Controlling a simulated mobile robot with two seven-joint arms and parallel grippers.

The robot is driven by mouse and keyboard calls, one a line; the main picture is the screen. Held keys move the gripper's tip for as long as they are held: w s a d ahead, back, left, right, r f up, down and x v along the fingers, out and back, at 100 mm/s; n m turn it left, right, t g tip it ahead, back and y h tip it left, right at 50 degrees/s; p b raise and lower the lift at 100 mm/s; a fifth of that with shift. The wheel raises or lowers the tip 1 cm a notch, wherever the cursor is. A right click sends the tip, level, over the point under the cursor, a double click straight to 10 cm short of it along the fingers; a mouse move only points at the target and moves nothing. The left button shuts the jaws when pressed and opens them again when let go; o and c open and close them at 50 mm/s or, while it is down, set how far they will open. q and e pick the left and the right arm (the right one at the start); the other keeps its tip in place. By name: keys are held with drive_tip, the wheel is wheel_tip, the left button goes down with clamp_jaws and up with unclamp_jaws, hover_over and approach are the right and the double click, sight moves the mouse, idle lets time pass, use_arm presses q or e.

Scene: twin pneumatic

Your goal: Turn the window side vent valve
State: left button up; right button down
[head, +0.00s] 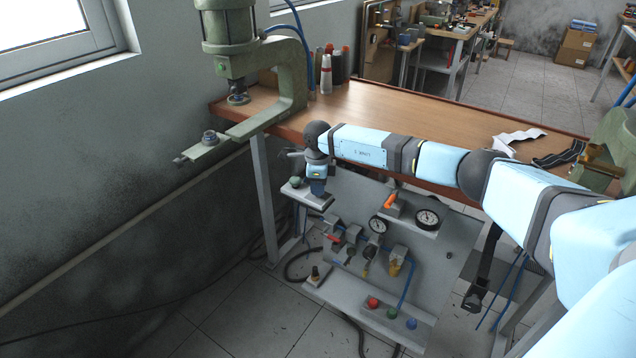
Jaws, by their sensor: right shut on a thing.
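A grey pneumatic panel (440,262) stands below the front edge of the bench. On its window side is a small pale plate (299,193) with a green knob (295,182). My right gripper (318,194) points down over this plate and is shut. The window side vent valve is hidden behind its fingers, so the handle's angle cannot be told. A similar part with an orange lever (390,201) sits in plain sight farther right on the panel. My left gripper is not in view.
Two dial gauges (427,218), several small coloured-handled valves and a row of red, green and blue buttons (392,312) sit on the panel. A green press (291,80) stands on the wooden bench (400,113) by the window. Hoses lie on the floor.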

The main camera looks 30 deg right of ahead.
drive_tip(key=m+p, duration=0.1)
drive_tip(key=m, duration=0.1)
drive_tip(key=shift+r+m, duration=0.1)
drive_tip(key=shift+m, duration=0.3)
drive_tip(key=shift+m+p, duration=0.35)
drive_tip(key=shift+m, duration=0.75)
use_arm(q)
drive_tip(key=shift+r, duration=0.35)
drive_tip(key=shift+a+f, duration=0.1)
use_arm(e)
drive_tip(key=shift+m, duration=0.3)
drive_tip(key=c, duration=1.1)
unclamp_jaws()
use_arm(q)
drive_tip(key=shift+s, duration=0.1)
use_arm(e)
wheel_tip(320, 180, up, 14)
drive_tip(key=shift+f, duration=0.15)
